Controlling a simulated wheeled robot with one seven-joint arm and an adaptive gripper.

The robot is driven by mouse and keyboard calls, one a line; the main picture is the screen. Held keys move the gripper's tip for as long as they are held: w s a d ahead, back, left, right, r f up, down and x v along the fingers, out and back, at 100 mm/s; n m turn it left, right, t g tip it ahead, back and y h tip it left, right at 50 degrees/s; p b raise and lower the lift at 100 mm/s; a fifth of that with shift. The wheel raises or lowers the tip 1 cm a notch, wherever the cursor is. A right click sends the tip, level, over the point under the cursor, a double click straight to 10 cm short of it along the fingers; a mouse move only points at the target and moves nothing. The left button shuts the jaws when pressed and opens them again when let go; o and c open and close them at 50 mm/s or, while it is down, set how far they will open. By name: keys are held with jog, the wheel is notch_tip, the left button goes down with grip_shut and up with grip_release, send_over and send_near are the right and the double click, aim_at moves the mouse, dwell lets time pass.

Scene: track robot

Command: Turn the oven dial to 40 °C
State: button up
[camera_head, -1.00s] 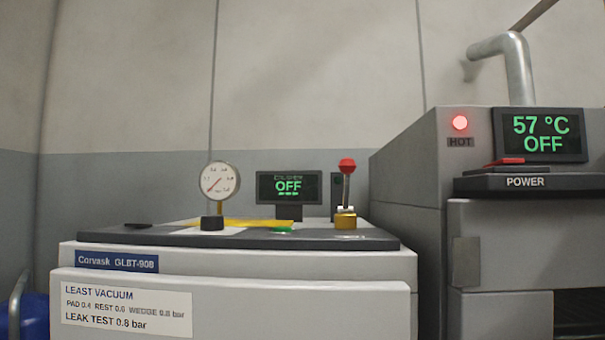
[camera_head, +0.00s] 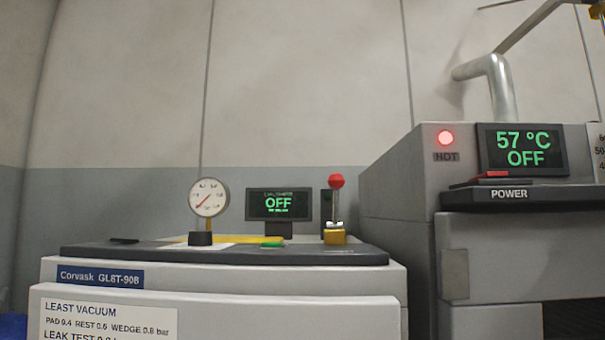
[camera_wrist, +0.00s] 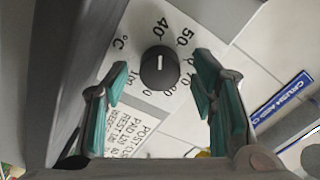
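The oven dial (camera_wrist: 159,68) is a round black knob with a white line, on a pale panel printed with a °C scale. In the wrist view the line points up, roughly towards the printed 40 (camera_wrist: 161,26); its exact setting is hard to tell. My gripper (camera_wrist: 162,66) is open, its teal-padded fingers on either side of the dial; contact cannot be made out. In the head view the oven (camera_head: 394,196) stands at the right. Its display (camera_head: 522,150) reads 57 °C and OFF, beside a lit red HOT lamp (camera_head: 445,138). My gripper and the dial's knob are not seen there.
A red-topped POWER lever (camera_head: 509,194) sits below the display. A grey Corvask machine (camera_head: 220,285) with a gauge (camera_head: 209,198), a red-knobbed lever (camera_head: 336,182) and a small OFF screen (camera_head: 279,204) stands left of the oven. A metal pipe (camera_head: 497,85) rises behind the oven.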

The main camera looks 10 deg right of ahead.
jog(key=shift+s, duration=0.1)
jog(key=v, duration=1.1)
jog(key=shift+s+a, duration=0.2)
jog(key=shift+s, duration=0.2)
